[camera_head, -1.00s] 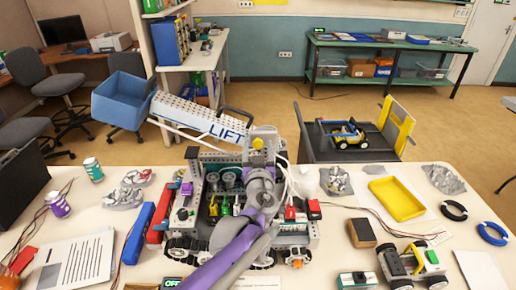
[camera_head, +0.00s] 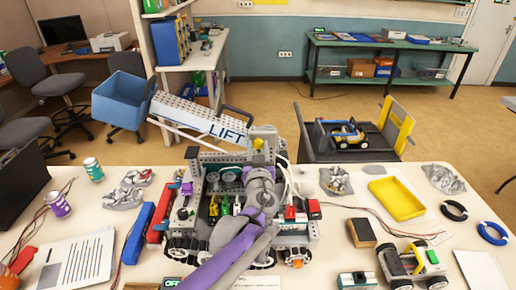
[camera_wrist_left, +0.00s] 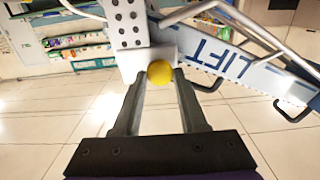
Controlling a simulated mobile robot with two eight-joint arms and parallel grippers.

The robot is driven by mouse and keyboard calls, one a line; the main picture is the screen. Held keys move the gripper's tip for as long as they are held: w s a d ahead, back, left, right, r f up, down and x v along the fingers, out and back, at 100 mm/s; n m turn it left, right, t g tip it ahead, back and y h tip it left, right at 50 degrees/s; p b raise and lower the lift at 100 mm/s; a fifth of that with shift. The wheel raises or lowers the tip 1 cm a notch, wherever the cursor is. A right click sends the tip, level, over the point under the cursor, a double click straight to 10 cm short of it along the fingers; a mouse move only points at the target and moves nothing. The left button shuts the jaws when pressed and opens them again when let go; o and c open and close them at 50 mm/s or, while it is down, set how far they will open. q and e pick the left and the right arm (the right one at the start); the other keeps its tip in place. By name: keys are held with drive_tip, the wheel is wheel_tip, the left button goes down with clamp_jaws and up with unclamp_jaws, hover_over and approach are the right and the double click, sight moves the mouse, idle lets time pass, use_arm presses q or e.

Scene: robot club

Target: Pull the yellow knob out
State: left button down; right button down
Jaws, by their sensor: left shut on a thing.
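The yellow knob (camera_head: 258,143) sits on a grey block at the top of the wheeled robot model (camera_head: 215,159) on the white table. In the left wrist view the knob (camera_wrist_left: 160,72) is a small yellow ball just below a white block with dark holes. My left gripper (camera_wrist_left: 159,80) has one finger on each side of it and is shut on it. In the head view my left arm comes up from the bottom, and its gripper (camera_head: 262,160) is mostly hidden behind the wrist. My right gripper is not in view.
A white beam marked LIFT (camera_head: 205,115) with a blue bucket (camera_head: 122,99) extends left from the model. A yellow tray (camera_head: 397,198), black and blue rings and a small wheeled car (camera_head: 412,264) lie to the right. Papers and cans lie left.

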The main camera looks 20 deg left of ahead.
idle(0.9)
